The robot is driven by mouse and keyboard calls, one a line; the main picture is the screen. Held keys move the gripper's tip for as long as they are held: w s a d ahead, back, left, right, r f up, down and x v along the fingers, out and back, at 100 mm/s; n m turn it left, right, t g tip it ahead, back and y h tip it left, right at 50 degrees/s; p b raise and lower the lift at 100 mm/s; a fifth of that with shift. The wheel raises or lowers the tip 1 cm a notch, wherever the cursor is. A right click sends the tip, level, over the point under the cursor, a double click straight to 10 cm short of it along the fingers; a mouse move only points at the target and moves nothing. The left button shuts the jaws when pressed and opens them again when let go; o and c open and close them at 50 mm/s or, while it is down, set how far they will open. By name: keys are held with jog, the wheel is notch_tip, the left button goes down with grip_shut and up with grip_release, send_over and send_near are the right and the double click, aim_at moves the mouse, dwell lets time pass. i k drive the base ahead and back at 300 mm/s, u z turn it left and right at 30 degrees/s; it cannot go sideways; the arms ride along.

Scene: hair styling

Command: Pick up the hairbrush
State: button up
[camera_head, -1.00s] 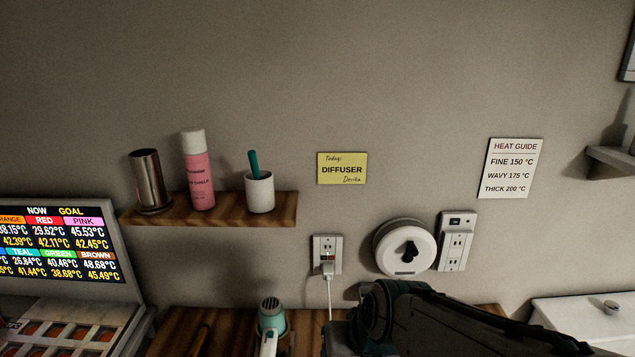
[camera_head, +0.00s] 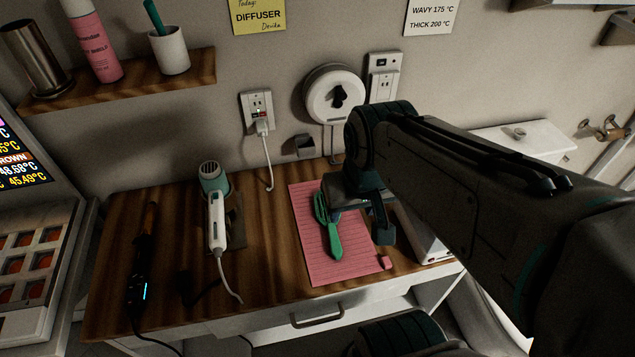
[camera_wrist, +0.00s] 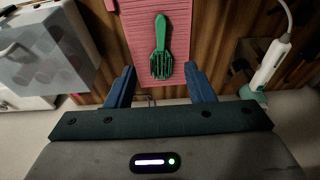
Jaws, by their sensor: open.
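A green hairbrush (camera_head: 329,229) lies on a pink ribbed mat (camera_head: 311,267) on the wooden table. In the head view its handle points toward the table's front and its head toward the wall. The wrist view shows the whole brush (camera_wrist: 161,50), its bristled head nearest me and its handle pointing away. My gripper (camera_head: 366,226) is above the right part of the mat, beside the brush. In the wrist view my gripper (camera_wrist: 160,82) has its two fingers wide apart and empty, with the brush head seen between and beyond them. The brush is not held.
A teal and white hair dryer (camera_head: 215,208) lies left of the mat, and a dark styling wand (camera_head: 146,262) farther left. A white drawered box (camera_wrist: 45,50) stands beside the mat's other side. Sockets and a wall shelf (camera_head: 130,83) are behind.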

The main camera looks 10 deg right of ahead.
aim_at(336, 249)
jog(key=k, duration=1.3)
jog(key=u, duration=0.7)
jog(key=i, duration=1.35)
jog(key=z, duration=0.75)
